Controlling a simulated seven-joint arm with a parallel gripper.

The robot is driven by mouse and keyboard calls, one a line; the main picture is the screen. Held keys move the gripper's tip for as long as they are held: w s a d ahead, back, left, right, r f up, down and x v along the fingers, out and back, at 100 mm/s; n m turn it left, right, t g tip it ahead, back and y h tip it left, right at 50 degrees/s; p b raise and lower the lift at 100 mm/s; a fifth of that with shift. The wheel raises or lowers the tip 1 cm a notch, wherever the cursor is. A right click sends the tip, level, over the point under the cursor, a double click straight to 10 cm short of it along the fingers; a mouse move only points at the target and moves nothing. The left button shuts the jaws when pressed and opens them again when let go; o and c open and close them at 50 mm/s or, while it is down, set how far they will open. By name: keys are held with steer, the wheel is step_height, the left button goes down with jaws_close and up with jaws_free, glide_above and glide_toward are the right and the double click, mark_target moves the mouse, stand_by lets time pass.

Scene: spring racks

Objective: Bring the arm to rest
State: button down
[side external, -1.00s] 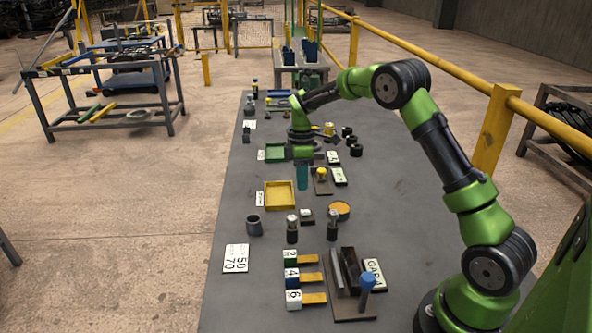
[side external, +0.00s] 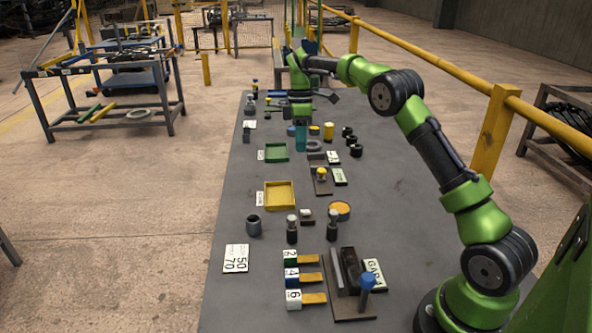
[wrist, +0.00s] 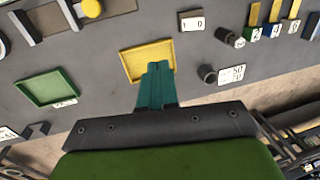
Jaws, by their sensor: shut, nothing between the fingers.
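My gripper (side external: 301,136) is over the far half of the grey table (side external: 222,213), beyond the green tray (side external: 277,151) in the side view. Its teal fingers point down and are shut with nothing between them. In the wrist view the shut fingers (wrist: 156,86) show in front of the yellow tray (wrist: 147,61). My gripper appears to be above the table top and apart from the objects there.
The yellow tray (side external: 279,195) stands nearer on the table and looks empty. Black cylinders (side external: 355,150) and a yellow cylinder (side external: 328,131) stand right of my gripper. Numbered blocks (side external: 292,278) sit at the near end. A yellow rail (side external: 430,59) runs along the right.

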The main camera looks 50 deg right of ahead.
steer(key=s+a+r+m+t, duration=0.3)
steer(key=s+a, duration=0.3)
steer(key=s, duration=0.3)
steer(key=s+a+r+m+t, duration=0.2)
steer(key=s+a+m, duration=0.3)
steer(key=s, duration=0.4)
steer(key=s+a+r+m+t, duration=0.3)
steer(key=s+a+m, duration=0.2)
steer(key=s+a, duration=0.2)
steer(key=s, duration=0.2)
steer(key=shift+s+r+t+y, duration=0.3)
steer(key=shift+r, duration=0.05)
